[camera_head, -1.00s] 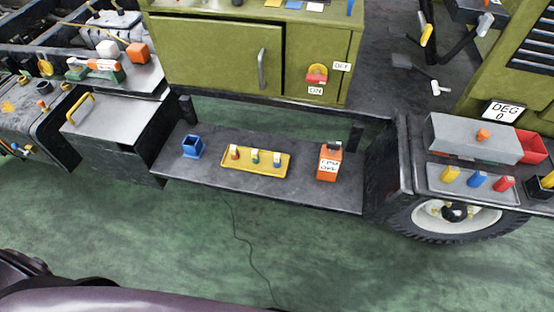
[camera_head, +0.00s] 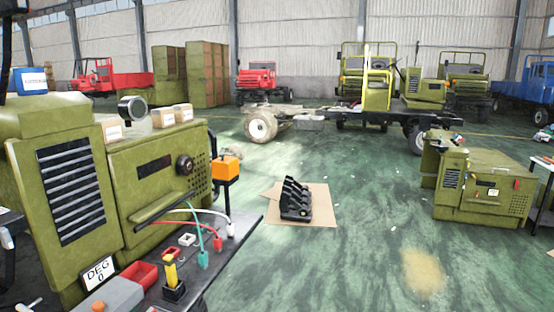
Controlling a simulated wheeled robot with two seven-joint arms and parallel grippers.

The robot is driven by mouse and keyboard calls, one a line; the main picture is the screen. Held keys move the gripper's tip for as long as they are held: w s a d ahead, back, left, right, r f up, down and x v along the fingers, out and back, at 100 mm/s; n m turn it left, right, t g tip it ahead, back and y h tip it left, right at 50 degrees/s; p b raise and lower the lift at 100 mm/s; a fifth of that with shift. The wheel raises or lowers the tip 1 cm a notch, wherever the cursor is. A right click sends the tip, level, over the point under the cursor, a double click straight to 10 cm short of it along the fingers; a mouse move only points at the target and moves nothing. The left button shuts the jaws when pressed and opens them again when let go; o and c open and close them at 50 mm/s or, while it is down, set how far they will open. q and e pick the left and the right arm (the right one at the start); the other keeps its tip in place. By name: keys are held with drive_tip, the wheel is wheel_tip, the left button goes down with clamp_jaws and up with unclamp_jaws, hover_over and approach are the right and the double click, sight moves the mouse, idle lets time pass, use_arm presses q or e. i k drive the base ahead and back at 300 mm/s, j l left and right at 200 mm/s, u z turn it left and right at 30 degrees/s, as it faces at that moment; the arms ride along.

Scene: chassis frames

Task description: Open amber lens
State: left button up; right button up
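An orange box-shaped unit (camera_head: 226,168) stands on a dark post beyond the bench's far end, left of the picture's middle. It may be the amber lens; I cannot tell whether it has a cover or is open. A round lamp (camera_head: 132,108) with a dark rim and pale face sits on top of the green hood at the left. Neither of my grippers is in view.
A dark bench (camera_head: 222,240) at lower left holds a red bin (camera_head: 139,275), a yellow-handled switch (camera_head: 171,272) and cable plugs. The green cabinet (camera_head: 155,175) stands behind. A cardboard sheet (camera_head: 318,207) with a black rack lies on open floor. A green unit (camera_head: 480,190) is at right.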

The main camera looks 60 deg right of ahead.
sight(224, 167)
drive_tip(key=z, duration=1.45)
